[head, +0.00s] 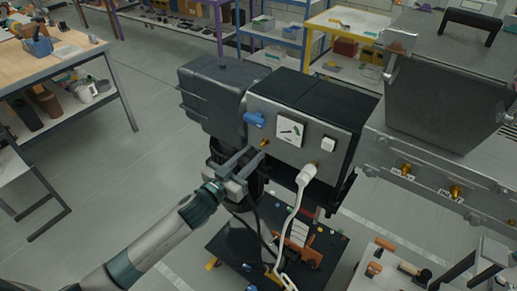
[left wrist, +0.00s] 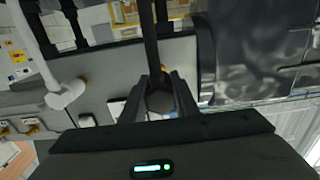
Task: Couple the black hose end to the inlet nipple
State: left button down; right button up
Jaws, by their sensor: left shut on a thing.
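My left gripper (head: 258,158) is shut on the black hose end (left wrist: 160,100), in front of the grey machine panel. The black hose (left wrist: 148,35) also shows in the head view (head: 258,222), hanging below the gripper. A small brass nipple (head: 264,143) stands out from the panel's lower left, just above and beside the fingertips. In the left wrist view a bit of brass shows just past the hose end, partly hidden by it and the fingers. I cannot tell whether hose end and nipple touch. My right gripper is not in view.
A blue knob (head: 254,119) sits above the nipple. A white elbow plug (head: 307,173) with a white hose is to its right. More brass fittings (head: 405,170) are on the right-hand unit. A black cart (head: 235,245) with parts stands below.

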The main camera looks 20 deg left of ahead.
aim_at(244, 165)
pick_arm(q)
jog(key=shift+p+v, duration=0.35)
jog(key=shift+v, duration=1.35)
dwell(1.0)
jog(key=shift+s+d, duration=0.2)
jog(key=s+r+n+t+y+b, duration=0.1)
jog(key=s+n+y+b, duration=0.3)
jog(key=s, duration=1.2)
jog(key=shift+r+y+b, duration=0.25)
jog(key=shift+y+b, duration=0.85)
jog(key=shift+b, duration=0.05)
